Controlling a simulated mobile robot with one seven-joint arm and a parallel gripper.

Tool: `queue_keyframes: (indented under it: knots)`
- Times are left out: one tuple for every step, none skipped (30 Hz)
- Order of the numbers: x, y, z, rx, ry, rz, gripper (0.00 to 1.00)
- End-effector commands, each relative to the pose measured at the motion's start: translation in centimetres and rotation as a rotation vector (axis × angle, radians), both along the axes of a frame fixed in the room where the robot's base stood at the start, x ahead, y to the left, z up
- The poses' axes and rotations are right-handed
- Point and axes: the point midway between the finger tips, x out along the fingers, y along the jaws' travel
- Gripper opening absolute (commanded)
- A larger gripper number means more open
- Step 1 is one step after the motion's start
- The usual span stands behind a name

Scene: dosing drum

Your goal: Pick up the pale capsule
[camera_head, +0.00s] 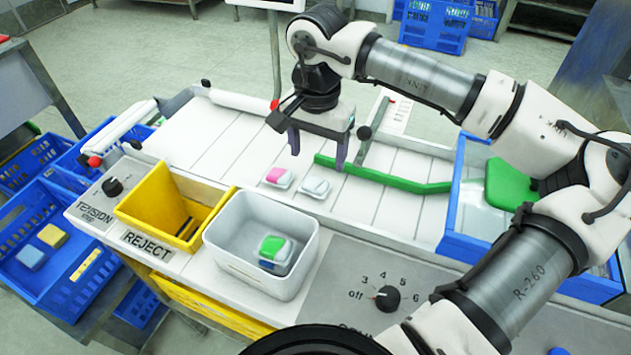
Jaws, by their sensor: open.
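The pale capsule (315,188), whitish with grey, lies on the white slatted conveyor. A pink and white capsule (278,177) lies close to its left, with a small gap between them. My gripper (318,160) points down with its two dark purple fingers spread apart.
A white bin (232,228) in front of the conveyor holds a green and white capsule (274,248) and a bluish one. A yellow reject bin (143,207) stands left of it. A green guide rail (385,178) crosses the belt right of the capsules. The belt left of the capsules is clear.

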Motion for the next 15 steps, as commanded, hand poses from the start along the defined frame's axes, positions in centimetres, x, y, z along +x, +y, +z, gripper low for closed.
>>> queue_keyframes:
  knots:
    - [0.0, 0.0, -0.7, 0.001, 0.002, 0.0, 0.7]
    - [0.0, 0.0, -1.0, 0.001, 0.002, -0.001, 0.7]
    - [0.0, 0.0, -1.5, 0.001, 0.0, -0.001, 0.7]
    - [0.0, 0.0, -1.7, 0.001, 0.0, -0.001, 0.7]
    - [0.0, 0.0, -1.9, 0.001, 0.0, 0.0, 0.7]
    - [0.0, 0.0, -2.0, 0.001, 0.0, 0.0, 0.7]
    - [0.0, 0.0, -2.2, 0.0, 0.001, 0.0, 0.7]
    - [0.0, 0.0, -2.4, 0.0, 0.001, -0.001, 0.7]
    - [0.0, 0.0, -2.7, 0.001, 0.002, -0.001, 0.7]
    - [0.0, 0.0, -3.1, 0.002, 0.001, -0.001, 0.7]
    - [0.0, 0.1, -3.5, 0.003, 0.003, -0.001, 0.7]
    - [0.0, 0.1, -4.1, 0.001, 0.003, -0.001, 0.7]
    - [0.0, 0.1, -4.6, 0.002, 0.004, 0.0, 0.7]
    - [0.0, 0.1, -5.1, 0.003, 0.003, 0.0, 0.7]
    - [0.0, 0.1, -5.8, 0.003, 0.003, 0.0, 0.7]
